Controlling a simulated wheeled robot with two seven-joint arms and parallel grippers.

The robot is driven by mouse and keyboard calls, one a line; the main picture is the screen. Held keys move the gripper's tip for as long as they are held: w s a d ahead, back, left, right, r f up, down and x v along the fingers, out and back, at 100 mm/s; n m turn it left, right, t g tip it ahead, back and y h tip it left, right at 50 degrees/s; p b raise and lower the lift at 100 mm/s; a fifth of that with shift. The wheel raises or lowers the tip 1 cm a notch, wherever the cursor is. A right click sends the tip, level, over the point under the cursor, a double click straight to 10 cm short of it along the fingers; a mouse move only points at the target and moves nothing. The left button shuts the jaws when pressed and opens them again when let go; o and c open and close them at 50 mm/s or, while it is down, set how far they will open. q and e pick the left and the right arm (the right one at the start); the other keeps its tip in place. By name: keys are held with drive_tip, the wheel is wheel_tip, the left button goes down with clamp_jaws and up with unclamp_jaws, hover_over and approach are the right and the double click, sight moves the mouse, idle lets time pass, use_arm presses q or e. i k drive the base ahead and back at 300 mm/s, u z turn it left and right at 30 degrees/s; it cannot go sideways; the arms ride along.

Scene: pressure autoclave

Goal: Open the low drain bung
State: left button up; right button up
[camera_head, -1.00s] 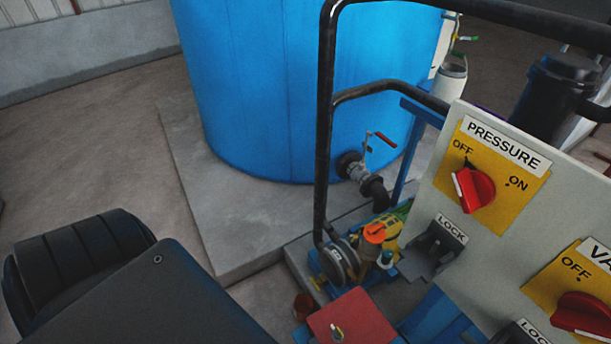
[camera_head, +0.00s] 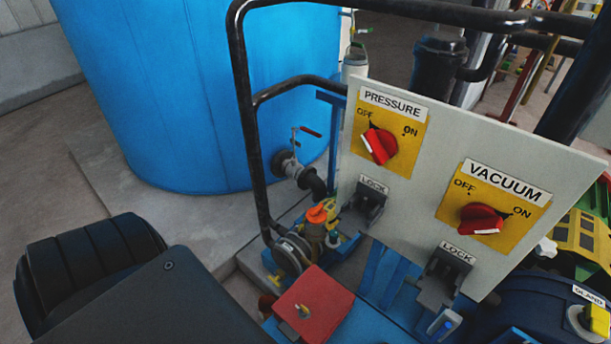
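I cannot pick out a low drain bung for certain in the head view. A yellow fitting (camera_head: 268,303) shows low down, beside a red plate (camera_head: 307,303). Neither of my grippers shows.
A white panel (camera_head: 420,197) with red PRESSURE (camera_head: 379,145) and VACUUM (camera_head: 482,218) knobs stands right of centre. A black pipe frame (camera_head: 243,110) rises before the tank. The bare floor (camera_head: 45,185) is clear at left. A dark blue vessel (camera_head: 520,310) is at lower right.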

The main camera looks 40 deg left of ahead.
sight(274, 281)
drive_tip(key=z, duration=0.35)
drive_tip(key=k, duration=1.2)
drive_tip(key=u, duration=1.4)
drive_tip(key=i, duration=1)
drive_tip(key=z, duration=0.05)
